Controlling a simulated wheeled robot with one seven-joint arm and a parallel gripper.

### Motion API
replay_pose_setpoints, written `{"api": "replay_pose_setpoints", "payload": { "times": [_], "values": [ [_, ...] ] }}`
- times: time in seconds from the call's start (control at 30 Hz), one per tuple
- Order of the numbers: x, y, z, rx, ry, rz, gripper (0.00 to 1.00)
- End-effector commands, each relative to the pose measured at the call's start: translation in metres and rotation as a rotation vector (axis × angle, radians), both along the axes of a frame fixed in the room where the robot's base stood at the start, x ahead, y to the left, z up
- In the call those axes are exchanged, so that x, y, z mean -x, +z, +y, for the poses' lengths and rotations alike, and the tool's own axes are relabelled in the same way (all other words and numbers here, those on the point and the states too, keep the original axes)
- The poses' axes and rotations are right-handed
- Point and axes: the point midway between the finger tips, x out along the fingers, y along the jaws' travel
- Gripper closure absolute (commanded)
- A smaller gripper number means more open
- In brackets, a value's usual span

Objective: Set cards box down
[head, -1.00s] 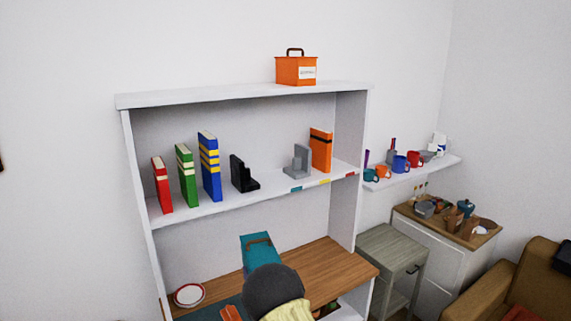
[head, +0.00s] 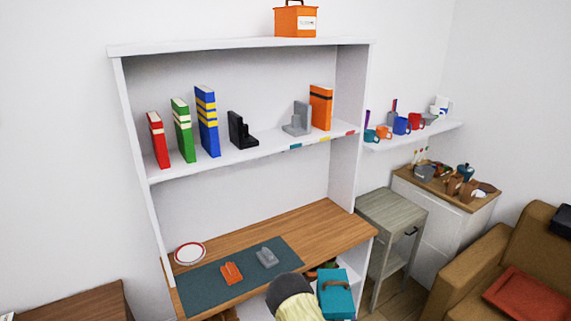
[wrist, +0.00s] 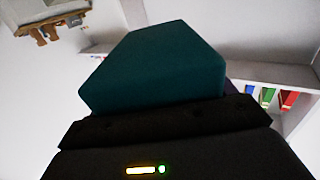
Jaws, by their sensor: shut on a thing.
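The cards box appears to be the teal box (head: 337,301) with a brown handle on top. It is low in the head view, in front of the lower right of the shelving unit. My gripper (wrist: 168,122) is shut on it, and the teal box fills the middle of the wrist view (wrist: 158,68). In the head view my rounded dark and pale arm end covers the area left of the box, and the fingers are hidden. The box looks held clear of the wooden desk surface (head: 318,222).
A dark mat (head: 205,290) on the desk holds orange (head: 231,273) and grey (head: 267,257) bookends. A plate (head: 190,253) lies behind it. Books and bookends line the shelf above. An orange handled box (head: 295,22) stands on top. A grey side table (head: 391,212) has a bare top.

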Motion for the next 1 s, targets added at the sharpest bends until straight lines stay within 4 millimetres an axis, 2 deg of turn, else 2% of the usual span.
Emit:
{"api": "replay_pose_setpoints", "payload": {
  "times": [0.43,0.67,1.0],
  "values": [
    [0.005,-0.002,-0.002,0.0,0.0,0.003,0.44],
    [0.023,-0.005,-0.001,0.004,0.002,0.032,0.44],
    [0.046,0.018,-0.002,0.004,0.001,0.004,0.44]
  ]
}}
